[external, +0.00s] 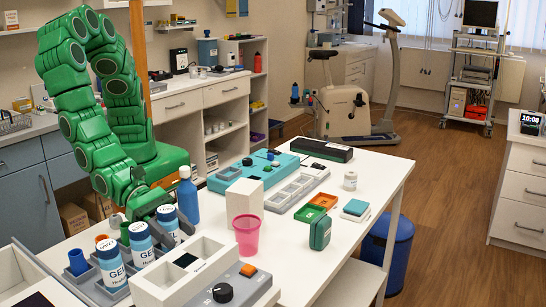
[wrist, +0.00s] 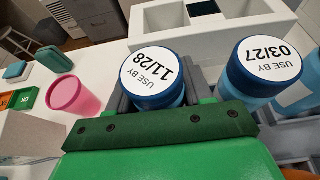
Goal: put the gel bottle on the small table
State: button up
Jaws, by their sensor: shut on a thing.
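Several white gel bottles with blue caps stand in a row at the left of the white worktop in the external view. My gripper (external: 150,203) is at the rear end of this row. It is shut on the rear gel bottle (external: 168,222), whose cap reads "USE BY 11/28" in the wrist view (wrist: 154,74). The dark fingers sit on either side of it. A second gel bottle (external: 140,243), capped "03/27" (wrist: 267,66), stands beside it. A third gel bottle (external: 111,266) is at the front. Whether the held bottle is lifted is unclear. I cannot identify the small table for certain.
A pink cup (external: 246,234) and a white box (external: 244,201) stand right of the bottles. A white divided tray (external: 215,245) and grey control box (external: 236,290) lie in front. A blue bottle (external: 187,197) stands behind my gripper.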

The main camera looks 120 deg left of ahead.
jog(key=shift+f, duration=0.25)
jog(key=o, duration=1.3)
